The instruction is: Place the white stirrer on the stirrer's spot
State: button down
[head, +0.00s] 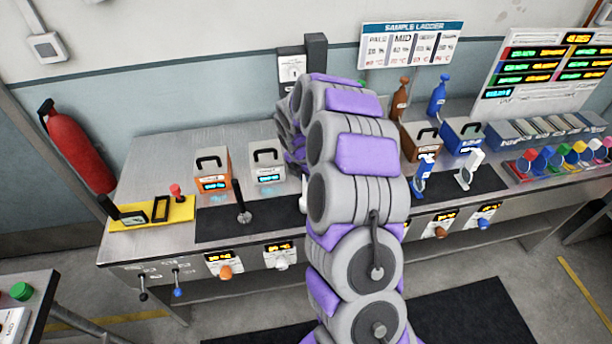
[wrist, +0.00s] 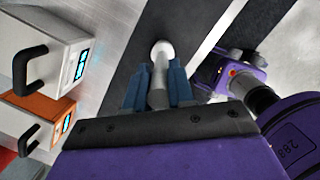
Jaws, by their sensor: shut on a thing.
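The white stirrer (wrist: 160,52) shows in the wrist view as a pale shaft with a round white end. My gripper (wrist: 157,78), with blue fingers on either side of the shaft, is shut on it. The stirrer's end is over a dark mat in the wrist view; I cannot tell whether it touches. In the head view my arm hides the gripper and the stirrer. I cannot make out a marked stirrer's spot.
An orange-fronted box (head: 213,170) and a white box (head: 267,166) with handles stand behind the left mat. A yellow tray (head: 152,215) is at the left end. Brown and blue boxes (head: 462,136) and upright stands (head: 468,172) are on the right.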

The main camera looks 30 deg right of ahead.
jog(key=c, duration=1)
grip_release()
jog(key=shift+f, duration=0.1)
notch_tip(320, 180, up, 11)
jog(key=a+p, duration=0.2)
jog(key=s+a+r+m, duration=0.5)
jog(key=s+a+r, duration=0.1)
jog(key=s, duration=0.3)
jog(key=s+a+r+m+g, duration=0.1)
jog(key=s+a+m, duration=0.2)
jog(key=s+m, duration=0.3)
jog(key=s+a+r+m+g+y, duration=0.1)
jog(key=s+m, duration=0.5)
jog(key=s, duration=0.8)
jog(key=s+a+r+m+y, duration=0.1)
jog(key=s+a+m, duration=0.3)
jog(key=s, duration=0.7)
jog(key=shift+a+m+g, duration=0.35)
jog(key=shift+m+g, duration=0.05)
jog(key=shift+m, duration=0.6)
